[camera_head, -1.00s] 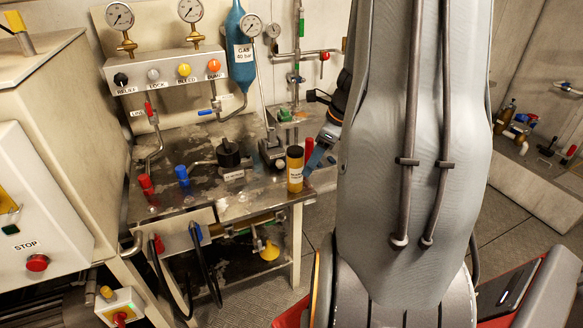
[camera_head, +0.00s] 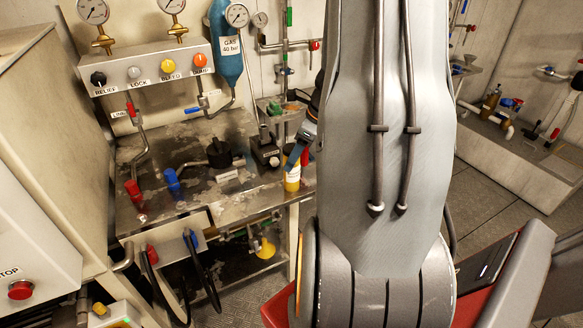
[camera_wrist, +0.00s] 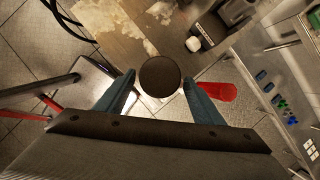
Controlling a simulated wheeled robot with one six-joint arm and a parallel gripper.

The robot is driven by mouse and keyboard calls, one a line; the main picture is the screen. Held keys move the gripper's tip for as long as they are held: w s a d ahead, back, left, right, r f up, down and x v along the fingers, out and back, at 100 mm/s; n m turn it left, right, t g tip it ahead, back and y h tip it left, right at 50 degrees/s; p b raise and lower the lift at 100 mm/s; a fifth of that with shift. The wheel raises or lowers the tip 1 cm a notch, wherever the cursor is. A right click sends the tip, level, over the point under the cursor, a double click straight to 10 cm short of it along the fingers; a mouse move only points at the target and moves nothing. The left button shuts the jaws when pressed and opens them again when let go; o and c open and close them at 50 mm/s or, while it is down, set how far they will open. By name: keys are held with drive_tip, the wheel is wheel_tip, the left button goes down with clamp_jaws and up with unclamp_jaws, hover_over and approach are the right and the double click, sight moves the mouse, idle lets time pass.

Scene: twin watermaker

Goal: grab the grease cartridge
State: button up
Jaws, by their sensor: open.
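The grease cartridge (camera_head: 292,178) is a yellow cylinder with a pale label, standing upright near the right front corner of the metal bench (camera_head: 262,203). In the head view my gripper covers its upper part. In the wrist view its round dark top (camera_wrist: 160,75) lies between the tips of my gripper's two blue-grey fingers. My gripper (camera_wrist: 159,92) is open, with one finger on each side of the cartridge. Small gaps seem to show beside the top; contact cannot be told. My gripper also shows in the head view (camera_head: 298,152), partly hidden by my arm.
A red object (camera_wrist: 218,91) lies close right of the right finger in the wrist view. A black knob (camera_head: 219,152), a dark block device (camera_head: 265,148), and red (camera_head: 133,190) and blue (camera_head: 173,184) fittings stand on the bench. A gauge panel (camera_head: 150,66) stands behind.

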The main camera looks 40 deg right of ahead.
drive_tip(key=x, duration=0.4)
drive_tip(key=shift+s+f, duration=0.15)
drive_tip(key=c, duration=1.5)
drive_tip(key=shift+o, duration=0.2)
